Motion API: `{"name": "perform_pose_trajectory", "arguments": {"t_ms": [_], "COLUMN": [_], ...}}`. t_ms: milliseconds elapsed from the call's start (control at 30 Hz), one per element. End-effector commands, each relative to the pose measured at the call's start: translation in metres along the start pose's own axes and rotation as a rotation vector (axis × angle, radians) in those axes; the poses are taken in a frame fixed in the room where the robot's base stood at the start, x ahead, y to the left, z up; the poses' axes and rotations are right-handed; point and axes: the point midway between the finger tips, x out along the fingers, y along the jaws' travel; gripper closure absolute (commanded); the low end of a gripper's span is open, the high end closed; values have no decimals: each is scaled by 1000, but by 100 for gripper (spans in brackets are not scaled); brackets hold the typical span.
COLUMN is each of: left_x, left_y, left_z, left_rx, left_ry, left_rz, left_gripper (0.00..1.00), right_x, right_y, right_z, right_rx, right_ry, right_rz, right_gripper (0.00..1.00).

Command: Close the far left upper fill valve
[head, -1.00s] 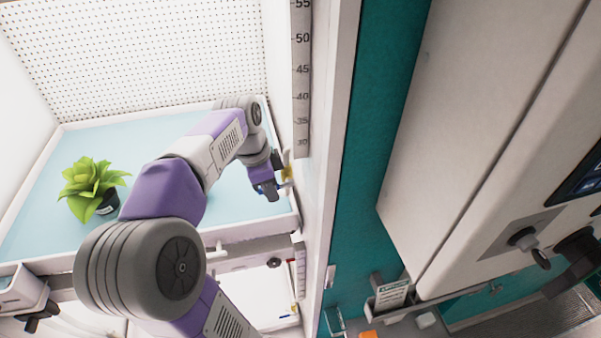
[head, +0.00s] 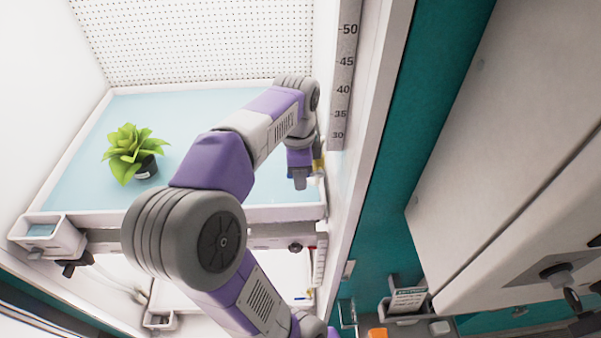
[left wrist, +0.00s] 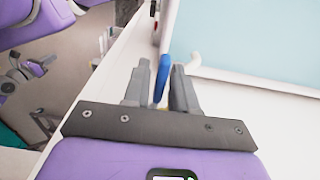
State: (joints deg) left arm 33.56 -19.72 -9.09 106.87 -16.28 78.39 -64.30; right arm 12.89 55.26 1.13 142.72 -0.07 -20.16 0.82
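My left gripper (head: 303,184) is at the right front corner of the upper blue-floored tray (head: 80,180), beside the chamber's right wall. In the left wrist view its two grey fingers (left wrist: 162,80) stand apart on either side of a slim blue lever (left wrist: 161,76). The valve body is hidden behind the gripper; the lever's exact angle is unclear.
A potted green plant (head: 130,155) stands on the tray. A ruler strip (head: 343,85) runs up the right wall beside my gripper. A pale cabinet (head: 490,130) fills the right.

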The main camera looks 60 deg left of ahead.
Motion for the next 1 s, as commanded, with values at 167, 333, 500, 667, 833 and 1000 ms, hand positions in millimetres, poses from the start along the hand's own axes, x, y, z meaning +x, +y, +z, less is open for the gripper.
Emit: {"name": "perform_pose_trajectory", "arguments": {"t_ms": [167,333,500,667,833,1000], "left_x": [0,-2,-21,-49,-70,-76], "left_y": [0,0,-1,-1,0,0], "left_z": [0,0,-1,-1,0,0], "left_rx": [0,-1,0,0,0,0], "left_ry": [1,2,4,4,2,1], "left_rz": [0,-1,-4,-5,-1,0], "left_gripper": [64,64,64,64,64,64], "right_x": [0,0,-2,-4,-5,-6], "right_y": [0,0,-1,-1,-2,-2], "right_z": [0,0,0,0,0,0], "right_rx": [0,0,0,0,0,0], "right_ry": [0,0,0,0,0,0], "right_rz": [0,0,0,0,0,0], "right_gripper": [100,100,100,100,100,100]}}
